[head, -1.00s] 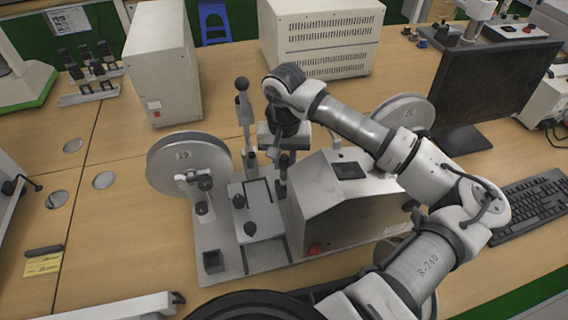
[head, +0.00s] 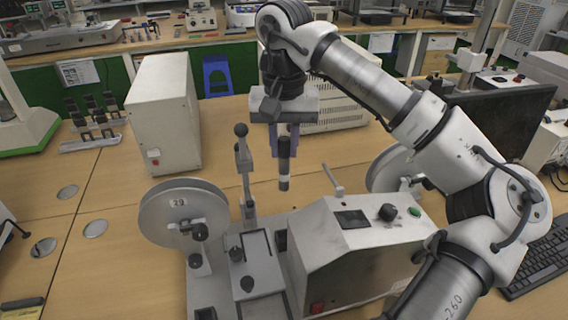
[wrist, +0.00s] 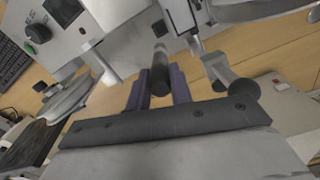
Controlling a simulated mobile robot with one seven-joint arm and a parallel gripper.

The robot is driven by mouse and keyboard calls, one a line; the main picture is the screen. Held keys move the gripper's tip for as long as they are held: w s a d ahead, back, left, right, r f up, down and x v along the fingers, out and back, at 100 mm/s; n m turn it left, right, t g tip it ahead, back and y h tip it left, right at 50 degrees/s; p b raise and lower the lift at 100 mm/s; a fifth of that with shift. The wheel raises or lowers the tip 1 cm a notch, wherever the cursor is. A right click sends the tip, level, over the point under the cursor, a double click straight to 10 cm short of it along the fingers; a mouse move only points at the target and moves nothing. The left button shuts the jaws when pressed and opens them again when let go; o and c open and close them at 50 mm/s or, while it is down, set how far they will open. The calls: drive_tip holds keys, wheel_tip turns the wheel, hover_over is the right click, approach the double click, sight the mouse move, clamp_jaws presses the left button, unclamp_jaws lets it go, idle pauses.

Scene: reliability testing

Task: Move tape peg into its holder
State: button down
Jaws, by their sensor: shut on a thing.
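My gripper (head: 284,143) is shut on the tape peg (head: 285,168), a dark upright cylinder with a pale band near its lower end. The peg hangs above the tape machine (head: 265,262), its lower end clear of the machine. In the wrist view the peg (wrist: 160,76) stands between the purple fingers, over the machine's pale parts. I cannot tell which part of the machine is the holder.
A lever with a black knob (head: 241,131) stands just left of the peg. A reel (head: 160,212) is at left, and a grey housing (head: 345,265) with a knob is at right. White boxes (head: 165,112) stand behind. The air around the peg is free.

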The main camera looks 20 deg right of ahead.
sight(284, 188)
drive_tip(key=shift+r, duration=0.6)
drive_tip(key=shift+f+b, duration=5.75)
drive_tip(key=shift+f, duration=2.1)
